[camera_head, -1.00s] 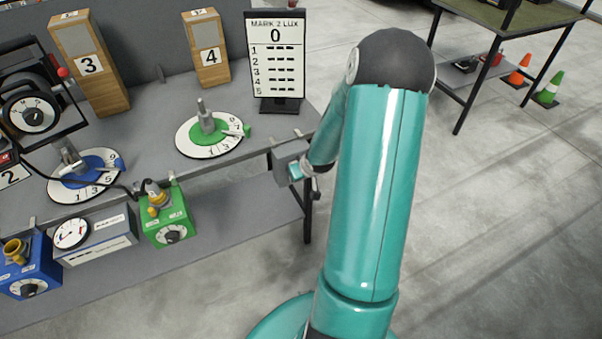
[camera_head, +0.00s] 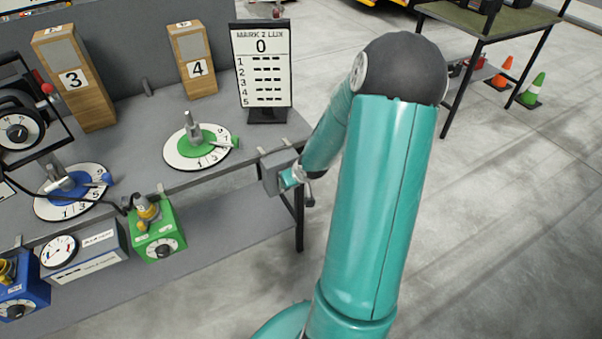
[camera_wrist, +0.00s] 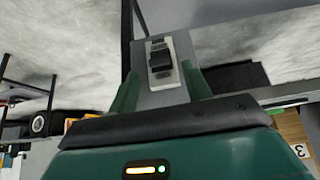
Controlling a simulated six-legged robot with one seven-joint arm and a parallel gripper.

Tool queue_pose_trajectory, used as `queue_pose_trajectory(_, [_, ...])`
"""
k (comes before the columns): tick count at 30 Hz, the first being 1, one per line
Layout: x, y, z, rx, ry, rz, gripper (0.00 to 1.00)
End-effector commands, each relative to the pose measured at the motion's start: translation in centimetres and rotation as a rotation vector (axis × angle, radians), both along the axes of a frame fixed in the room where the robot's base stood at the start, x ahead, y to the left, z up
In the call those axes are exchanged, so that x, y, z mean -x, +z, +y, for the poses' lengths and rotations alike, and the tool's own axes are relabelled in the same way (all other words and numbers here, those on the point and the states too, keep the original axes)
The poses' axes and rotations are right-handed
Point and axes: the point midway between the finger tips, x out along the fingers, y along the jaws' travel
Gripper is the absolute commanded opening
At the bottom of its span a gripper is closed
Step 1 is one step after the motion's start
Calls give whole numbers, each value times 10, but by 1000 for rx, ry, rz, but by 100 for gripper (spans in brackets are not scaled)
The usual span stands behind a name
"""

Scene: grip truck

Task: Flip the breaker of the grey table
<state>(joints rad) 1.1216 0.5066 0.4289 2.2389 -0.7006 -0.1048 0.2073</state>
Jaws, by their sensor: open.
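The grey table (camera_head: 140,125) stands at the left in the head view. The breaker, a grey box (camera_head: 272,174), is mounted at its front right corner. In the wrist view, the breaker (camera_wrist: 145,98) shows a black rocker switch (camera_wrist: 161,61) on a pale plate with small labels, too small to read. My gripper (camera_wrist: 160,88) is open, with its green fingers on either side of the lower part of the box in the picture. I cannot tell whether they touch it. In the head view, my gripper (camera_head: 290,178) is at the right of the box, mostly hidden by my arm.
A lux sign (camera_head: 262,65) stands on the table near the breaker. A green dial (camera_head: 200,146) and wooden blocks 3 (camera_head: 75,80) and 4 (camera_head: 193,62) stand farther left. A green-topped table (camera_head: 490,20) and cones (camera_head: 533,90) are at the back right. Floor between is clear.

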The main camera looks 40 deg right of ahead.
Motion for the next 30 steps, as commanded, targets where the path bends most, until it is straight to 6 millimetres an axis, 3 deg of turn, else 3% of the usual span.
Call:
queue_pose_trajectory(6, [14, 20, 2, 1, -4, 0, 49])
queue_pose_trajectory(30, [43, 65, 11, -1, -4, 1, 49])
